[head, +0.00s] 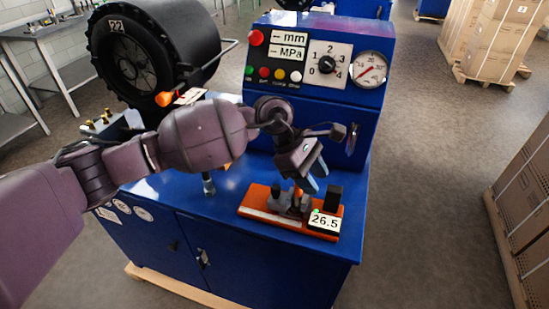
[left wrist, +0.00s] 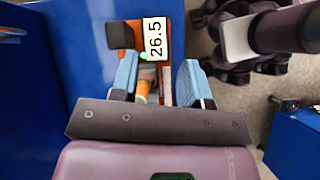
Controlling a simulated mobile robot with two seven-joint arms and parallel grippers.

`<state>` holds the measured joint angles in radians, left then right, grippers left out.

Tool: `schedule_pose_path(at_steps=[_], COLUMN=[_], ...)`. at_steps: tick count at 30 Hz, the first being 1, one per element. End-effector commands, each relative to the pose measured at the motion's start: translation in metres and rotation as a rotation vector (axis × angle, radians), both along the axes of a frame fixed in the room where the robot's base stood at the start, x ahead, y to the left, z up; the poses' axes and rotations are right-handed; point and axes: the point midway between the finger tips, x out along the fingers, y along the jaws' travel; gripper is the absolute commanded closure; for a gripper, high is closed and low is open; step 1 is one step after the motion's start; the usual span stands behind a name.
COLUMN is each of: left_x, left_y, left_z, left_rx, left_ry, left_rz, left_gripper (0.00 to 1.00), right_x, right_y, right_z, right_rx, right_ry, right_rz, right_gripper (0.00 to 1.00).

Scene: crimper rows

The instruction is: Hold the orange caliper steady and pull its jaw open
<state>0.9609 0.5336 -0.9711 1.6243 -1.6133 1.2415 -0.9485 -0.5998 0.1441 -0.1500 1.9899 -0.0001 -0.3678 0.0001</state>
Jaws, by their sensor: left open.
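The orange caliper (head: 257,212) lies on the blue machine top in the head view, with a white display reading 26.5 and dark upright blocks at its ends. In the left wrist view the caliper (left wrist: 164,46) lies ahead, partly hidden by my gripper. My left gripper (head: 318,178) is open just above the caliper in the head view. In the left wrist view its light-blue fingers (left wrist: 157,80) stand apart, with part of the caliper showing between them. I cannot tell whether they touch it. My right gripper is not seen in the head view.
The blue machine (head: 225,186) carries a control panel (head: 318,62) with buttons, a dial and a gauge behind the caliper. A black reel (head: 150,45) stands at the back left. Stacked cartons (head: 525,190) stand at the right, across open floor (head: 430,150).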

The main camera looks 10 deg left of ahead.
Motion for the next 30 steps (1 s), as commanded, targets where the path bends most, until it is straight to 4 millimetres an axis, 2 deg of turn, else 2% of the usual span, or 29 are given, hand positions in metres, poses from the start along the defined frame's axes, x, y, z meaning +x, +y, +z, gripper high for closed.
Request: schedule_pose_path(at_steps=[3, 7, 15, 22, 30], left_x=[0.025, 0.046, 0.05, 0.05, 0.05], left_y=[0.019, 0.045, 0.08, 0.084, 0.084], left_z=[0.008, 0.016, 0.011, 0.011, 0.011], left_rx=[0.161, 0.339, 0.535, 0.556, 0.554], left_ry=[-0.137, -0.254, -0.306, -0.307, -0.306], left_rz=[-0.073, -0.168, -0.375, -0.403, -0.401], left_gripper=[0.57, 0.57, 0.57, 0.57, 0.57], right_x=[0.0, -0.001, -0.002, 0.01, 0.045], right_y=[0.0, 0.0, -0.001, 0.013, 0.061], right_z=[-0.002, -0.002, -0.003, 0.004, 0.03], right_rx=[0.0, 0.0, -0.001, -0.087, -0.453], right_ry=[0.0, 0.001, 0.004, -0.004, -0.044], right_rz=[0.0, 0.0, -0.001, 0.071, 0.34], right_gripper=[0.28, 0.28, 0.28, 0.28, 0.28])
